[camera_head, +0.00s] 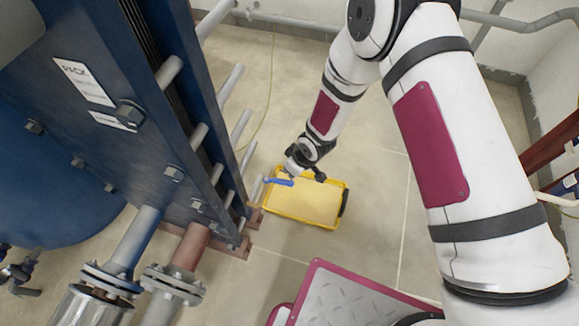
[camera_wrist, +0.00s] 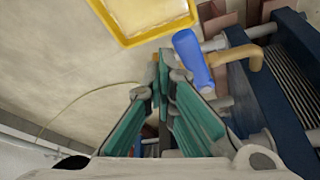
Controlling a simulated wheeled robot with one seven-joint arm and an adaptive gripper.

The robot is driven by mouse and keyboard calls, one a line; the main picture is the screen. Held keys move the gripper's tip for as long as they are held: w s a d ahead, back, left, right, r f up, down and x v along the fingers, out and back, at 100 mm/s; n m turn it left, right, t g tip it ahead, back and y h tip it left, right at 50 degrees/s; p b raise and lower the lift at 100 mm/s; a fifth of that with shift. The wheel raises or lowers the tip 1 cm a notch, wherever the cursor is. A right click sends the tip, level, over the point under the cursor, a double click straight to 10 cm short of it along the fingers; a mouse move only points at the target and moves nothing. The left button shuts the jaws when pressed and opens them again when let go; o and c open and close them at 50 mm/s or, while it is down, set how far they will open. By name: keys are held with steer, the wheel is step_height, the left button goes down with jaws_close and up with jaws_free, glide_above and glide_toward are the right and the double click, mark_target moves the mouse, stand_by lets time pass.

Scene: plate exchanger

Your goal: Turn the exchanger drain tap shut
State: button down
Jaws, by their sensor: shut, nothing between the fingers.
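The drain tap has a blue lever handle (camera_wrist: 194,62) and a brass-coloured body (camera_wrist: 240,55) on a short stub at the exchanger's lower end. In the wrist view the lever lies crosswise to the brass body. In the head view the fingertips are hard to make out.
A yellow tray (camera_head: 266,205) with a pale inside stands on the floor below the tap; its rim also shows in the wrist view (camera_wrist: 128,42). The blue exchanger frame (camera_head: 160,130), tie bars and flanged pipes (camera_head: 172,285) crowd the left. Open floor (camera_head: 375,185) lies right of the tray.

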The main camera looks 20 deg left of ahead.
steer(key=shift+s+d, duration=0.2)
steer(key=shift+s, duration=0.1)
stand_by(0.5)
